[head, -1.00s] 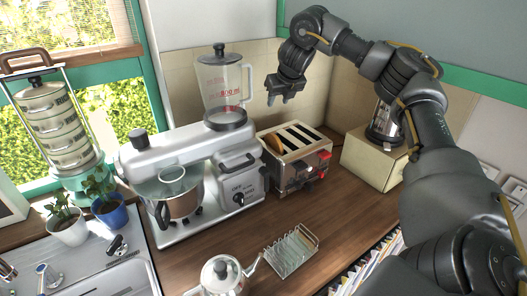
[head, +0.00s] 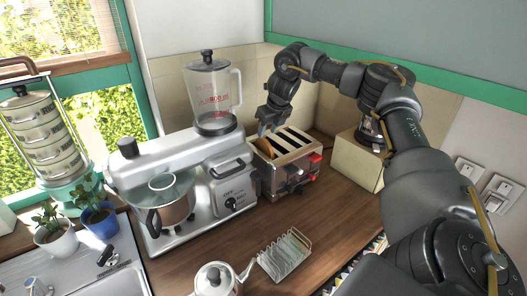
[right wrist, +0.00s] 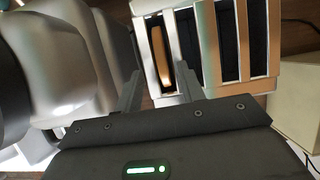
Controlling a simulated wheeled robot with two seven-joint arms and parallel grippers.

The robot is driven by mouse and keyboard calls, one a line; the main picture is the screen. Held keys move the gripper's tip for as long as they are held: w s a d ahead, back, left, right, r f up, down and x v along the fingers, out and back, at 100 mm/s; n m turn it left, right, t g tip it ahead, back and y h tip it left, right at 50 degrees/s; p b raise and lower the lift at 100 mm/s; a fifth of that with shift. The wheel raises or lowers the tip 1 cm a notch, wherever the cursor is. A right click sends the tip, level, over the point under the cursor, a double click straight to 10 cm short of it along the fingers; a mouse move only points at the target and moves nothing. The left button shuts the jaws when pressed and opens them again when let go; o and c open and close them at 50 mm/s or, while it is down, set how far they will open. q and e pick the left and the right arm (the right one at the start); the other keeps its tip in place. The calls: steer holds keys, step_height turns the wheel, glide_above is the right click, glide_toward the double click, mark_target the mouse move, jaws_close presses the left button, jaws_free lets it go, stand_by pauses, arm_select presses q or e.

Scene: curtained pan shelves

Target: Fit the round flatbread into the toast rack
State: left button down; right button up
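The round flatbread (head: 264,147) stands on edge in the leftmost slot of the toaster (head: 288,182), its tan upper edge showing; most of it is hidden inside. The bread edge also shows in the right wrist view (right wrist: 161,52). My right gripper (head: 267,127) is just above that slot, pointing down. In the right wrist view its two fingers (right wrist: 158,86) are apart, one on each side of the slot's line, with nothing held between them. The toast rack (head: 285,254), a wire rack with several upright dividers, stands empty on the counter in front of the toaster. My left gripper is out of view.
A silver stand mixer with blender jug (head: 213,95) stands close left of the toaster. A cardboard box (head: 357,162) stands to its right. A kettle (head: 215,279) is left of the rack. Bare wooden counter (head: 285,216) lies between toaster and rack.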

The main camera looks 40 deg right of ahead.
mark_target(265, 139)
steer(key=shift+f+p, duration=0.1)
steer(key=shift+p, duration=0.2)
steer(key=p+x, duration=0.3)
steer(key=x, duration=0.1)
steer(key=shift+w+d+f, duration=0.1)
steer(key=shift+d+f, duration=0.05)
steer(key=shift+w+f, duration=0.15)
steer(key=shift+f, duration=0.2)
steer(key=shift+r, duration=0.15)
steer(key=c, duration=0.4)
jaws_close()
